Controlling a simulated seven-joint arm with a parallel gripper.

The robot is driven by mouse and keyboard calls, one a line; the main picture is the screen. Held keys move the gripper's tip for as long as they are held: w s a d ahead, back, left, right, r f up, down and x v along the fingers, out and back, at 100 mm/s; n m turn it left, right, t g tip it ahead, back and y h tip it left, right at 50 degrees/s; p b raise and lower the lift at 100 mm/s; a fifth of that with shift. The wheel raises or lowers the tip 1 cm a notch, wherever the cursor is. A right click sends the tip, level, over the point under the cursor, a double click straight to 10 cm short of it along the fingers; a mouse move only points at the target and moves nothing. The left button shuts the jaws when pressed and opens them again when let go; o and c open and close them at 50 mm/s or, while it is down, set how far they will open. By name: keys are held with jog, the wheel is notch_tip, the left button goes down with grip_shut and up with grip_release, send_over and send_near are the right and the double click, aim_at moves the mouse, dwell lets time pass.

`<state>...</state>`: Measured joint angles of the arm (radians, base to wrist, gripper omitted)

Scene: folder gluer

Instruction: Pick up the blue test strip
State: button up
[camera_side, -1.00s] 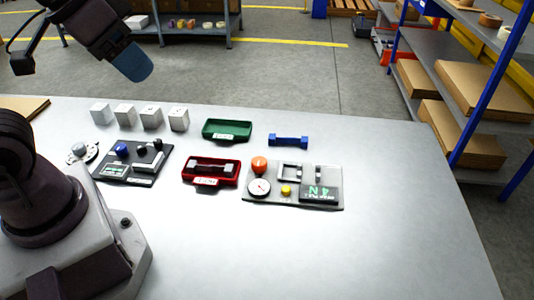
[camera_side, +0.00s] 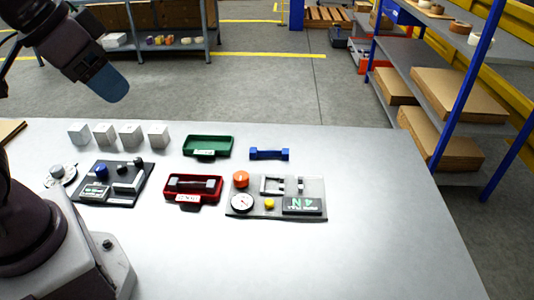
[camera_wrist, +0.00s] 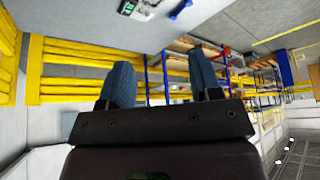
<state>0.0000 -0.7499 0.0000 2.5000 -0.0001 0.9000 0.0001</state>
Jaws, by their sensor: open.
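The blue test strip (camera_side: 269,154) is a short bar with thicker blocky ends. It lies on the grey table (camera_side: 350,240), right of the green tray and behind the panel with the dial. In the wrist view a blue bar-shaped piece (camera_wrist: 181,9) shows at the top edge. My gripper (camera_side: 104,84) is high above the table's back left, well away from the strip. In the wrist view my gripper (camera_wrist: 160,82) has its two blue fingers apart with nothing between them.
A green tray (camera_side: 208,155) looks empty; a red tray (camera_side: 193,199) holds a dark bar with grey ends. A dial panel (camera_side: 315,215), a black panel (camera_side: 106,201) and several white cubes (camera_side: 105,134) stand nearby. The table's right side is clear. Shelving (camera_side: 462,130) stands beyond.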

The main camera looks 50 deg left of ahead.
dwell(0.5)
jog(key=n+g+h, duration=0.2)
jog(key=n+h, duration=0.1)
jog(key=n, duration=2.4)
send_near(284, 151)
jog(key=x, duration=0.4)
jog(key=shift+w+d+r, duration=0.1)
jog(key=shift+w, duration=0.25)
jog(key=x, duration=0.5)
jog(key=shift+s+f, duration=0.2)
jog(key=shift+s, duration=0.15)
